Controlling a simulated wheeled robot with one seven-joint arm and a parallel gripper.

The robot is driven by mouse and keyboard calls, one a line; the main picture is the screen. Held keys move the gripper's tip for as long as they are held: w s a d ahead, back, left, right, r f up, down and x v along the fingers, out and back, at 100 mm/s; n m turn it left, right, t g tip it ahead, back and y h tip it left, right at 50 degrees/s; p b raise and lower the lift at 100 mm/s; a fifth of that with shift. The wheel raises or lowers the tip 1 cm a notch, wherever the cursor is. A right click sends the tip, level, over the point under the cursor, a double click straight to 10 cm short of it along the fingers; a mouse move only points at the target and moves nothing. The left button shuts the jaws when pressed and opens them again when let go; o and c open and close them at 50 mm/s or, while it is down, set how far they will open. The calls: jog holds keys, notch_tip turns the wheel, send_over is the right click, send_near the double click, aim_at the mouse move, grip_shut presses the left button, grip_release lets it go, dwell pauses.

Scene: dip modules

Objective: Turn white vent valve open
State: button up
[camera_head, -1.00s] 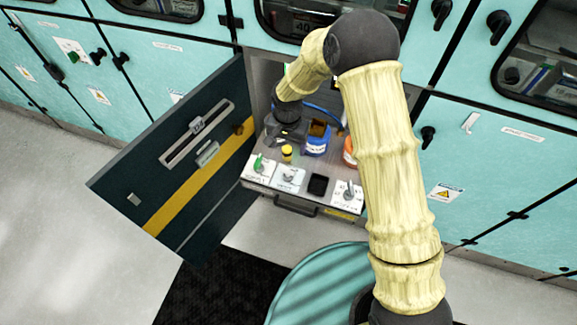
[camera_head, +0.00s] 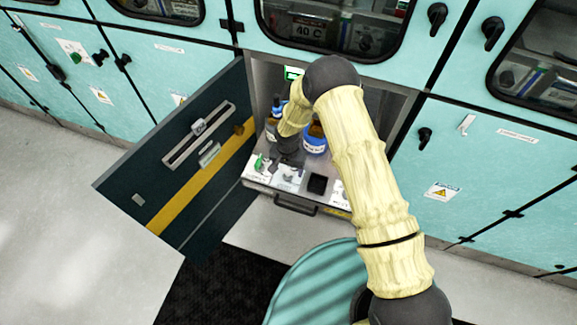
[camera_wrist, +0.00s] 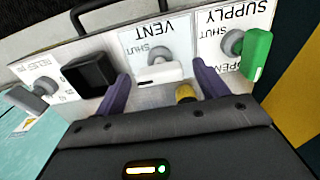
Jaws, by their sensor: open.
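The white vent valve (camera_wrist: 160,73) has a white handle on a white plate marked VENT and SHUT. It lies in the middle of the wrist view, where the lettering is upside down. My gripper (camera_wrist: 160,70) is open, with one purple finger on each side of the handle and gaps on both sides. I cannot tell how far the fingertips are above the plate. In the head view the vent plate (camera_head: 286,178) shows just in front of my gripper (camera_head: 289,158), which partly covers the valve.
The green supply valve (camera_wrist: 257,55) stands close beside one finger. A black square block (camera_wrist: 90,74) and a grey-handled valve (camera_wrist: 28,98) are on the other side. A yellow knob (camera_wrist: 185,92) sits behind the vent valve. The dark cabinet door (camera_head: 170,165) stands open at left; bottles are behind.

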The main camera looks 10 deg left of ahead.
jog(key=c, duration=0.9)
jog(key=shift+d, duration=0.15)
jog(key=shift+c, duration=0.4)
